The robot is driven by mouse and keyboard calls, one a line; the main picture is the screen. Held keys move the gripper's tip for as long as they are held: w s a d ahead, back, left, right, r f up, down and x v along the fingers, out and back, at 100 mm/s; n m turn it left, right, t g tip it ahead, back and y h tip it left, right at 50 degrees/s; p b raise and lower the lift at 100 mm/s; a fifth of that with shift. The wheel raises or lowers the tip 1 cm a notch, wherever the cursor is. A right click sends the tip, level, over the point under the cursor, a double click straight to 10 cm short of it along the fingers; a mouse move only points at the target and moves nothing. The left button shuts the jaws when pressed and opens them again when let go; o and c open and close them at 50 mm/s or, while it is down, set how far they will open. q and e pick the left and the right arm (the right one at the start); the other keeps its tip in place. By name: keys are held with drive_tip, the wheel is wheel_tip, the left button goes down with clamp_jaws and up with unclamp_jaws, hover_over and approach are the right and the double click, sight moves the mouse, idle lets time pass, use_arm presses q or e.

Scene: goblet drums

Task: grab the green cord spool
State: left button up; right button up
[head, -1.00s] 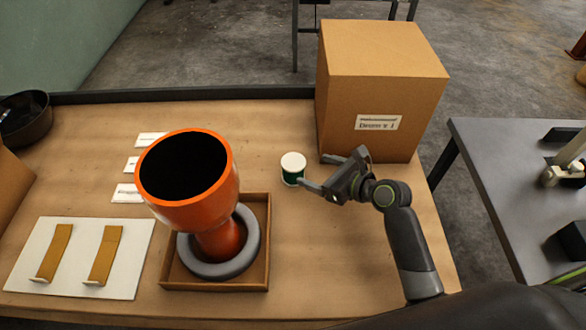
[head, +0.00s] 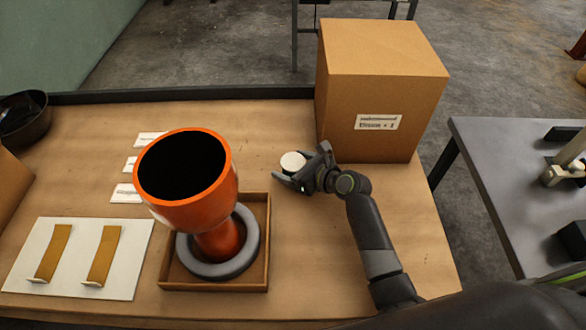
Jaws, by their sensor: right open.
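The green cord spool (head: 292,161) stands upright on the table near its middle; mostly its white round top shows, and its green side is largely hidden by my gripper. My right gripper (head: 299,168) is at the spool, with its open fingers on either side of it, one in front and one behind to the right. I cannot tell whether the fingers touch it. My left gripper is not in view.
A cardboard box (head: 384,100) stands close behind my right gripper. An orange goblet drum (head: 222,207) sits in a grey ring inside a shallow wooden tray (head: 262,282) to the left. A white board (head: 75,273) with two tan strips lies at the left.

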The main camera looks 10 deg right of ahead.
drive_tip(key=c, duration=1)
drive_tip(key=shift+r, duration=0.1)
drive_tip(key=shift+c, duration=0.2)
